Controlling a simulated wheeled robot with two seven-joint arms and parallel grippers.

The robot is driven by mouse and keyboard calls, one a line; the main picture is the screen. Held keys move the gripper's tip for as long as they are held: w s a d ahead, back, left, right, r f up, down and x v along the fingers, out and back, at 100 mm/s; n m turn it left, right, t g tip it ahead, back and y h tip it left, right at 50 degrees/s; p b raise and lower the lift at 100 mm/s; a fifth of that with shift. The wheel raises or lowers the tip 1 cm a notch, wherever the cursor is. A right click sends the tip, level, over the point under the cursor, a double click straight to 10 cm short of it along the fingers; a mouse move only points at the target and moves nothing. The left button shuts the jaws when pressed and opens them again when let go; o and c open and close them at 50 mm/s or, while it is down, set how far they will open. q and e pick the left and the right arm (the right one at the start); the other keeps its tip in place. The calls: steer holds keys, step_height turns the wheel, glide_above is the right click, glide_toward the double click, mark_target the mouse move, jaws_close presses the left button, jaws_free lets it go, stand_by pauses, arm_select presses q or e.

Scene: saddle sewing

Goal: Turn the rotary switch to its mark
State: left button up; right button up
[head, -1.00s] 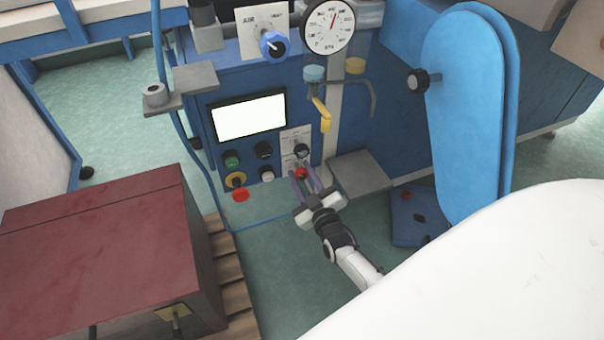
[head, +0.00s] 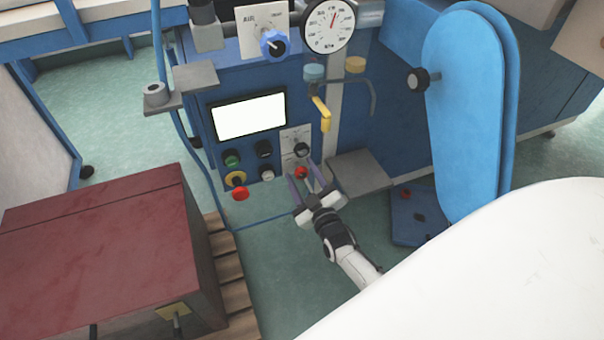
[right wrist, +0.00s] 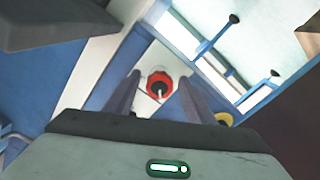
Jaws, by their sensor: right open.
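A red rotary switch (head: 301,172) sits on a white plate low on the front of the blue machine. In the right wrist view the red switch (right wrist: 159,85) shows a dark centre with a pale pointer line. My right gripper (head: 304,175) is open, with its two fingers on either side of the red switch. In the right wrist view the fingers (right wrist: 160,82) flank it with gaps on both sides, and I see no contact. The mark on the plate is too small to read. My left gripper is not in view.
A black knob (head: 302,150) sits just above the red switch. Several buttons, including a red one (head: 240,194), are to its left under a white screen (head: 249,117). A yellow lever (head: 321,115) hangs above, and a grey ledge (head: 359,172) juts out at right.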

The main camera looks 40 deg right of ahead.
steer(key=shift+s, duration=0.15)
arm_select(q)
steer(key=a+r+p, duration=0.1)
steer(key=p, duration=0.1)
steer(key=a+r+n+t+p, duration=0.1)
steer(key=p, duration=0.1)
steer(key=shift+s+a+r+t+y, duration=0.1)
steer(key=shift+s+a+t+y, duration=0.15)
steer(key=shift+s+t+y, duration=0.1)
arm_select(e)
steer(key=v, duration=1)
steer(key=shift+a, duration=0.1)
